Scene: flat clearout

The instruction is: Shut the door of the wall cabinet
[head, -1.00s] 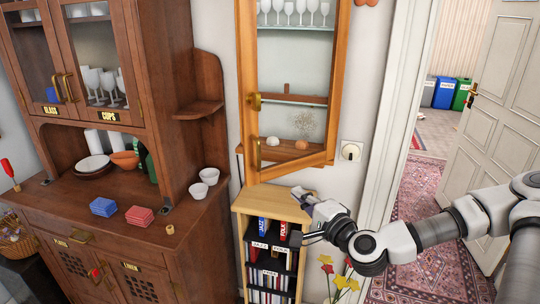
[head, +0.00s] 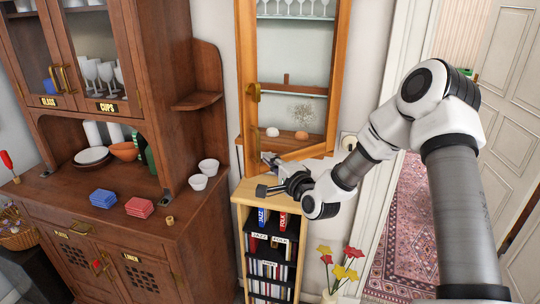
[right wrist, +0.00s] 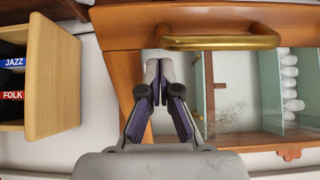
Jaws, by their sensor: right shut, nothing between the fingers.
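The wall cabinet (head: 238,143) hangs in the middle of the head view. Its wood-framed glass door (head: 332,85) stands ajar, with its free edge on the left. A brass bar handle (head: 255,95) is on that edge and also shows in the right wrist view (right wrist: 220,42). My right gripper (head: 266,158) is shut and empty at the door's lower left corner. My left gripper is not in view.
A small bookcase (head: 236,235) stands under the cabinet. A brown hutch (head: 165,235) with bowls (head: 203,175) is on the left. Flowers (head: 340,270) stand low beside the bookcase. A white door (head: 505,130) is at the right.

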